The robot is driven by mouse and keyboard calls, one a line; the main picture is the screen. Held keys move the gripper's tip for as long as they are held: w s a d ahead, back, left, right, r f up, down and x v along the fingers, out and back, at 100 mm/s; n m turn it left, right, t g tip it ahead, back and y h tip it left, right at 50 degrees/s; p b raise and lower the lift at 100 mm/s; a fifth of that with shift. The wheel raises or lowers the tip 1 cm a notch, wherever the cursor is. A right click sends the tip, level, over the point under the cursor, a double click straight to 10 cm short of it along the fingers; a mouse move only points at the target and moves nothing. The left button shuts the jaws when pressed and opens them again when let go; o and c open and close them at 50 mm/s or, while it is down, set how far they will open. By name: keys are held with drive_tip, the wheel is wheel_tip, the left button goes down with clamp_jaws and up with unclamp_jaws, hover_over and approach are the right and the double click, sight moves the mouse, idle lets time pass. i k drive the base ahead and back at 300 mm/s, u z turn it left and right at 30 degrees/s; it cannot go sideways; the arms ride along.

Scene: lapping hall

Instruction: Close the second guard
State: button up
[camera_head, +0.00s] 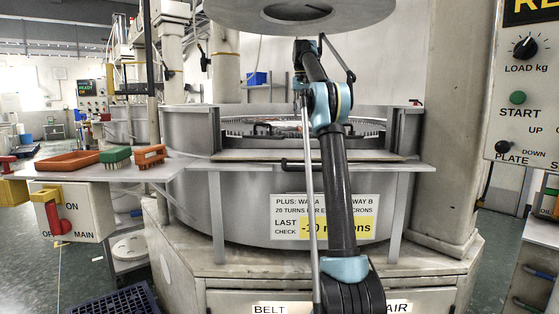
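A round grey lapping machine (205,190) stands in front of me, its ringed plate (240,123) showing through an opening at the top. Two upright posts (214,130) flank the front of this opening. A grey panel, apparently a guard (250,156), lies low and nearly flat across it, with a dark bar handle (284,164) at its front edge. More dark handles (262,129) show farther back over the plate. Which part is the second guard is unclear.
A shelf at left (120,176) carries an orange tray (68,161) and two brushes (116,155). A red-handled main switch (60,215) hangs below. A control panel (527,90) is at right. A large disc (250,15) hangs above. My arm covers part of the machine front.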

sight(284, 155)
drive_tip(key=k, duration=1)
